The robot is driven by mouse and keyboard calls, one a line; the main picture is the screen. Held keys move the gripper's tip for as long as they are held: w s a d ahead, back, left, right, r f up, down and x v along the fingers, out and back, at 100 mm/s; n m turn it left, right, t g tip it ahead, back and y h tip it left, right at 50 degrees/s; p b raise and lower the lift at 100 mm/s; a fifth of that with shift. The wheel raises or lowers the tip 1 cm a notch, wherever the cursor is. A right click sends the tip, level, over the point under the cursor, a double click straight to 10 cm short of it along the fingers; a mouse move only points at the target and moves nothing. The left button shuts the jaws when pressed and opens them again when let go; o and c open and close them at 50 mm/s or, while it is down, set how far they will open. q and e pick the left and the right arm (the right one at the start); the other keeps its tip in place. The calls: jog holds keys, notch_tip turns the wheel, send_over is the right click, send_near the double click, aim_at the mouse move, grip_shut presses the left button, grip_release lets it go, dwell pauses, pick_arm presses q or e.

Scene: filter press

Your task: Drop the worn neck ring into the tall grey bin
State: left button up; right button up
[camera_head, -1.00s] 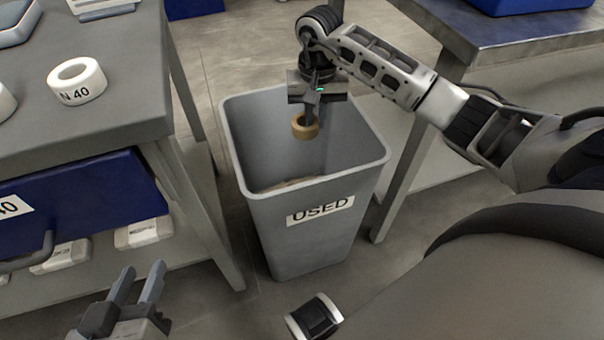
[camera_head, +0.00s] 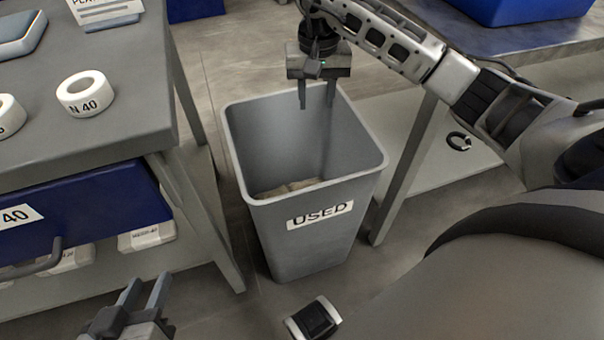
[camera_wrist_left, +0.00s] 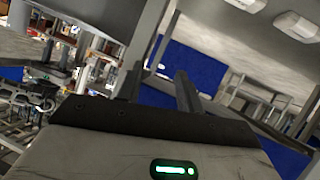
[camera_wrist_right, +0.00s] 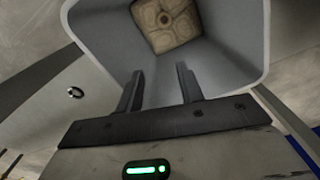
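The tall grey bin (camera_head: 315,240), labelled USED, stands on the floor between two benches. My right gripper (camera_head: 317,104) is over the bin's mouth with its fingers apart and nothing between them. In the right wrist view the open fingers (camera_wrist_right: 160,76) point down into the bin. Tan, quilted-looking material (camera_wrist_right: 168,38) lies on the bin's floor. A small round shape shows at its middle, but I cannot tell whether this is the worn neck ring. I see the ring clearly nowhere else. My left gripper (camera_head: 147,291) is open and empty at the lower left, outside the bin.
A white N 40 ring (camera_head: 85,94) and another white ring (camera_head: 8,116) sit on the left grey bench (camera_head: 130,105). A dark C-shaped piece (camera_head: 460,141) lies on the right bench's lower shelf. A blue bin (camera_head: 520,8) stands on that bench's top.

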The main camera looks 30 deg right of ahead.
pick_arm(q)
jog(key=shift+a+f+g+y+p, duration=0.2)
jog(key=shift+f+g+p, duration=0.1)
jog(key=shift+f+p, duration=0.15)
jog(key=shift+a+f+g+y+p, duration=0.1)
jog(key=shift+f+g+y+p, duration=0.1)
jog(key=shift+f+g+p, duration=0.2)
pick_arm(e)
notch_tip(320, 180, up, 9)
jog(key=shift+f, duration=0.2)
